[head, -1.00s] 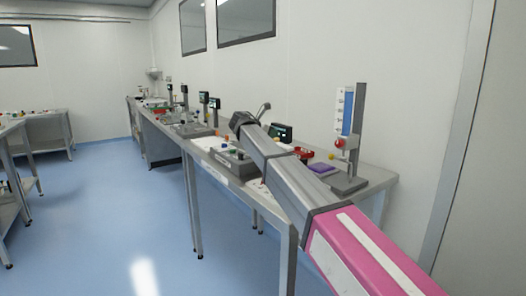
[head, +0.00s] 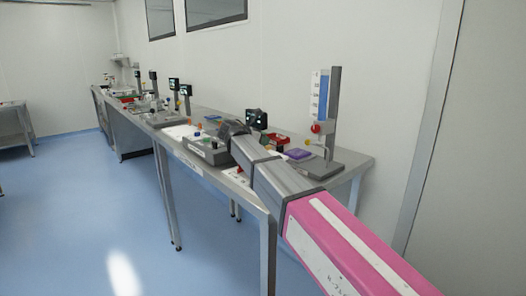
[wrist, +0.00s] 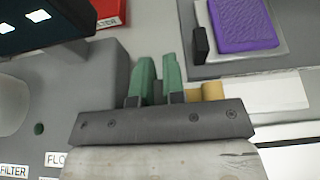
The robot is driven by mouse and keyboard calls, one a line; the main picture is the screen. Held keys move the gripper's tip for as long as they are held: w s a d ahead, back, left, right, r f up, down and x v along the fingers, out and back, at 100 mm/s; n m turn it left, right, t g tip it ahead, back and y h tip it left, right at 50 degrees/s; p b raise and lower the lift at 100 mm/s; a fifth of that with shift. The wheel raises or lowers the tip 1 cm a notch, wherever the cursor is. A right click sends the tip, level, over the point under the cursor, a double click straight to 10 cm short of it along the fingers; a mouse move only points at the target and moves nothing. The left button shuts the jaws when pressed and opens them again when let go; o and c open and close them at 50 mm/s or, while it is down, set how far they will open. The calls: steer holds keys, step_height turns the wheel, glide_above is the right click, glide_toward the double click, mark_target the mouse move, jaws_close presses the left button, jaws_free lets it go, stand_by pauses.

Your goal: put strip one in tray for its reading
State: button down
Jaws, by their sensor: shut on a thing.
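My gripper (wrist: 158,80) shows two green fingers in the wrist view, close together with a narrow gap. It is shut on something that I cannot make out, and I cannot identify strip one. In the head view my arm hides the fingertips. Below the fingers are a grey unit (wrist: 103,62) and bench top. A red tray (head: 279,142) stands on the bench behind my arm; a red piece marked FILTER (wrist: 112,14) shows at the top of the wrist view. I cannot tell which tray is for the reading.
A purple pad (head: 298,154) lies right of my arm; it also shows in the wrist view (wrist: 240,24). A tall stand with a blue scale (head: 325,95) rises at the bench's right end. A button unit (head: 205,150) sits left of my arm.

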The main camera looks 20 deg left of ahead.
steer(key=shift+d+f, duration=0.1)
steer(key=shift+f, duration=2)
steer(key=shift+f, duration=0.1)
steer(key=c, duration=1.2)
jaws_free()
